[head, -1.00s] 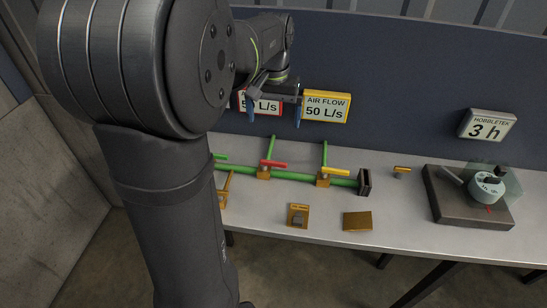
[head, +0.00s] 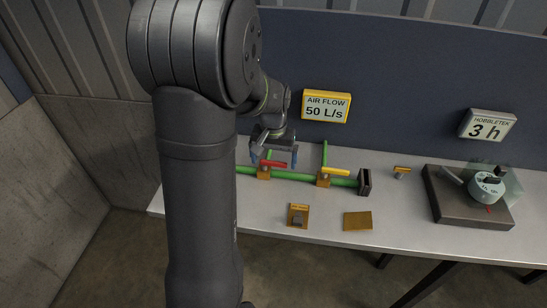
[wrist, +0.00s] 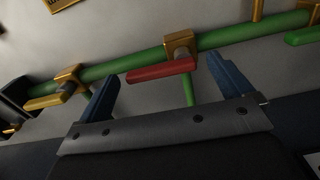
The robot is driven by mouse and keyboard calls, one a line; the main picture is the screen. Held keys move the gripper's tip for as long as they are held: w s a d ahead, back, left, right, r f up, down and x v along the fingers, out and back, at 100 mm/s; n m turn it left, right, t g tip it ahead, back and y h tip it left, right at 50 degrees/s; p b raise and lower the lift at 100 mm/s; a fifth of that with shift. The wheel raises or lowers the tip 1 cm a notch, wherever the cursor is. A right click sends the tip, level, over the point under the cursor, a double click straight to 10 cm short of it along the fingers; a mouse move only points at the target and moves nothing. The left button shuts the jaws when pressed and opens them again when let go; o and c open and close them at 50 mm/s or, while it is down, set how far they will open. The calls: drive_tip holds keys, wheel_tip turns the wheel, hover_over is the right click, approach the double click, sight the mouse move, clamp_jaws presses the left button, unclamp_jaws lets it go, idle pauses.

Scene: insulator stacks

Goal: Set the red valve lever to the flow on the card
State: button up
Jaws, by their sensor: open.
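The red valve lever (head: 274,163) points right from its brass valve body (head: 264,174), lying roughly along the green pipe. In the wrist view the red lever (wrist: 160,71) shows between the two blue fingers. My gripper (head: 275,157) is open, pointing down just above and behind the lever. It does not visibly grip it; whether a finger touches it I cannot tell. The red-framed card is hidden behind my arm now; a moment ago its visible part read 50 L/s.
A yellow lever (head: 336,171) sits on the same green pipe (head: 300,178) to the right, below a yellow AIR FLOW 50 L/s card (head: 326,106). A green lever (wrist: 303,37) shows in the wrist view. A dial device (head: 487,187) stands at the right.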

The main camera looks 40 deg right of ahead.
drive_tip(key=c, duration=1.4)
drive_tip(key=shift+s+a+m, duration=0.1)
drive_tip(key=shift+a+m, duration=0.05)
drive_tip(key=shift+m, duration=0.65)
drive_tip(key=shift+s+a+m, duration=0.1)
drive_tip(key=shift+a+m, duration=0.05)
drive_tip(key=shift+m, duration=0.65)
drive_tip(key=o, duration=1.4)
wheel_tip(320, 180, up, 18)
drive_tip(key=shift+f, duration=0.2)
drive_tip(key=shift+f, duration=0.15)
wheel_tip(320, 180, down, 17)
drive_tip(key=shift+f, duration=0.15)
